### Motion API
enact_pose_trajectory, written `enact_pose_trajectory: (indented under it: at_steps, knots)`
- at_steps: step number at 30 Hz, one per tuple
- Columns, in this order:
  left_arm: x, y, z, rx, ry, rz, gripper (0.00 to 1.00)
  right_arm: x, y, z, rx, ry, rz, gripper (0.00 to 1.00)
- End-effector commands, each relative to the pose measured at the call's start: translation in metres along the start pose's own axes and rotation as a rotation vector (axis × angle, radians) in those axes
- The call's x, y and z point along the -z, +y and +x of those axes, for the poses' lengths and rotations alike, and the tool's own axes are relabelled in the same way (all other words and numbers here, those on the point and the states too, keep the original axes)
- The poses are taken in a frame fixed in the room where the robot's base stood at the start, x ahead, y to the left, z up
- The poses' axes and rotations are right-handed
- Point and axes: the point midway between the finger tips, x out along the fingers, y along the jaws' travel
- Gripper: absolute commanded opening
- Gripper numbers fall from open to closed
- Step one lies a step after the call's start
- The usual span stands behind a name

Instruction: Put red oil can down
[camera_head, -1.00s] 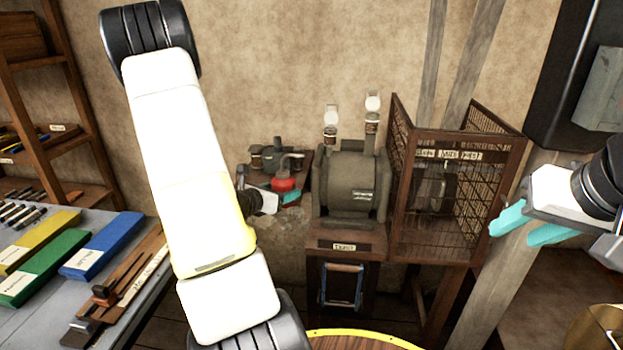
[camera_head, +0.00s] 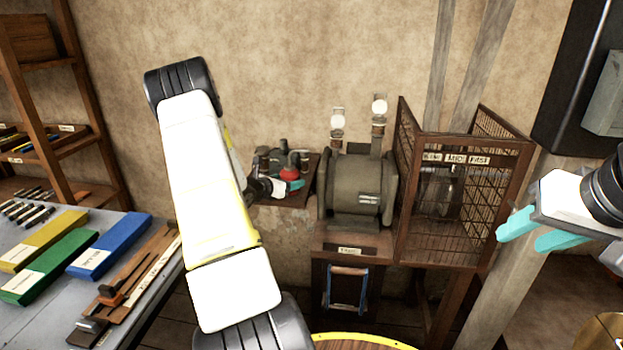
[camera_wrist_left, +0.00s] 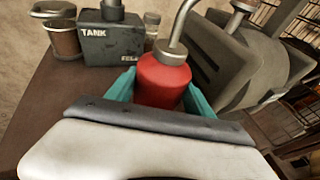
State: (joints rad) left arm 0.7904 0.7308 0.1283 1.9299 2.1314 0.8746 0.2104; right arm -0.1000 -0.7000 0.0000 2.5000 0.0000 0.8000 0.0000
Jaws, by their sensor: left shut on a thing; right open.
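The red oil can (camera_wrist_left: 163,82) with its grey bent spout shows in the left wrist view, between the teal fingers of my left gripper (camera_wrist_left: 160,92). The gripper is shut on it. In the head view a small part of the red can (camera_head: 289,175) shows at the small wall shelf (camera_head: 298,200), beside my left gripper (camera_head: 291,185). The can appears upright and at the shelf; its base is hidden, so I cannot tell whether it touches. My right gripper (camera_head: 530,232) is open and empty at the right.
A dark tank (camera_wrist_left: 113,35) and a brown jar (camera_wrist_left: 62,40) stand on the shelf behind the can. A grey machine (camera_head: 357,185) stands close on the right, then a wire cage (camera_head: 465,190). A bench with coloured boxes (camera_head: 110,245) is at left.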

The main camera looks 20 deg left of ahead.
Motion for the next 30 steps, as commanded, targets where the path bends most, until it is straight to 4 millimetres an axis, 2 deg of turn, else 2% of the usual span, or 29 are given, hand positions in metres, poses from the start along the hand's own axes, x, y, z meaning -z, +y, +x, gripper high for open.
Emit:
enact_pose_trajectory:
  at_steps: [11,12,15,26,30]
  knots:
    - [0.006,0.000,0.002,0.001,-0.004,0.001,0.12,0.000,0.000,0.000,0.000,0.000,0.000,0.44]
    - [0.007,0.000,0.003,0.001,-0.002,0.001,0.63,0.000,0.000,0.000,0.000,0.000,0.000,0.44]
    - [0.007,0.000,0.002,0.001,-0.002,0.001,0.82,0.000,0.000,0.000,0.000,0.000,0.000,0.44]
    - [0.004,0.000,0.001,0.000,-0.002,0.002,0.82,0.000,0.000,0.000,0.000,0.000,0.000,0.44]
    - [0.004,0.001,-0.014,-0.002,-0.001,0.000,0.82,0.000,0.000,0.000,0.000,0.000,0.000,0.44]
